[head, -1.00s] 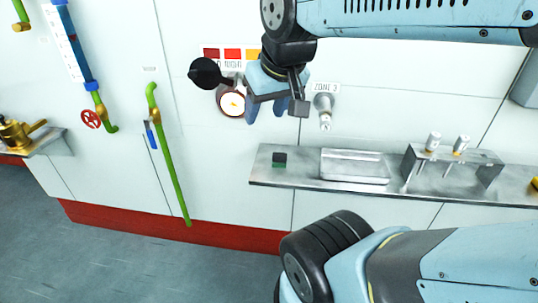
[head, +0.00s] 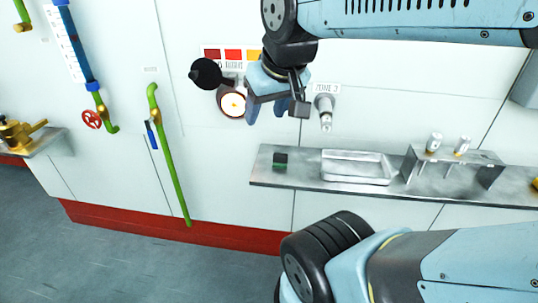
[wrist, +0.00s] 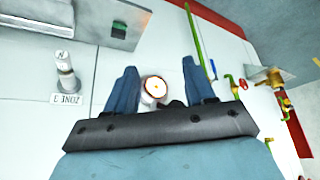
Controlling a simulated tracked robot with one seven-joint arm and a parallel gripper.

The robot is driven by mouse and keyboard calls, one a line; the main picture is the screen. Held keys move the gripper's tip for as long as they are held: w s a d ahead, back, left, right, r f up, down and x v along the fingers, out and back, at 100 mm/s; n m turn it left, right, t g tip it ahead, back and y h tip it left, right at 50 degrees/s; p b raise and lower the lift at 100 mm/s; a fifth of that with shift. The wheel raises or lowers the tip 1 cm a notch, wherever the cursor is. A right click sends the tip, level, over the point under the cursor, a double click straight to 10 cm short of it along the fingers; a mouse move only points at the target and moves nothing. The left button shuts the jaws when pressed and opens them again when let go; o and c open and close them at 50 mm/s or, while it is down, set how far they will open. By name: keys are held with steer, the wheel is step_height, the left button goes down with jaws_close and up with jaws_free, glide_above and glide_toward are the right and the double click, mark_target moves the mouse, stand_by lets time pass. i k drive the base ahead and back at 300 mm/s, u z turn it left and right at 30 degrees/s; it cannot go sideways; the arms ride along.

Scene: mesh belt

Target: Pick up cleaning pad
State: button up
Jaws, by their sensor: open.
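The cleaning pad appears to be the small dark block with a green lower part (head: 280,160), lying near the left end of the metal wall shelf (head: 300,181). The same block shows in the wrist view (wrist: 119,29) at the top, beyond the left finger. My gripper (head: 267,112) is open and empty, above and slightly left of the block in the head view. In the wrist view its two blue fingers (wrist: 158,68) stand wide apart with the round lit gauge between them in the picture.
A shallow metal tray (head: 357,167) lies right of the block, then a rack with two white canisters (head: 452,160). A nozzle under the ZONE 3 label (head: 325,112) juts from the wall beside my gripper. The round gauge (head: 232,103) and green pipe (head: 170,160) are left.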

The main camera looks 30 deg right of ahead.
mark_target(280, 160)
steer(key=u, duration=0.05)
steer(key=k, duration=1.75)
steer(key=z, duration=0.6)
steer(key=i, duration=1.55)
